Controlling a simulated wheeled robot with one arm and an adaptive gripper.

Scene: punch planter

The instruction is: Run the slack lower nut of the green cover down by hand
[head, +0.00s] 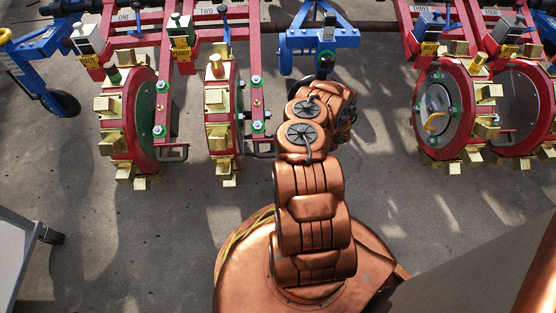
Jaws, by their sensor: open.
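I cannot tell for sure which part is the green cover. A green face (145,108) shows edge-on inside the far-left red punch wheel, and a narrow green strip (238,105) shows in the second wheel. Silver nuts on green pads sit low on the red bars beside them, one at the left bar (159,130) and one at the second bar (258,126). Whether any nut is slack is too small to see. My copper arm reaches up the middle, right of the second wheel. My gripper is hidden beyond the wrist, so its jaws do not show.
Brass punches stick out from all the wheels. A blue bracket (319,38) is behind my wrist. A grey cart (20,248) stands lower left. Concrete floor (130,235) is clear.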

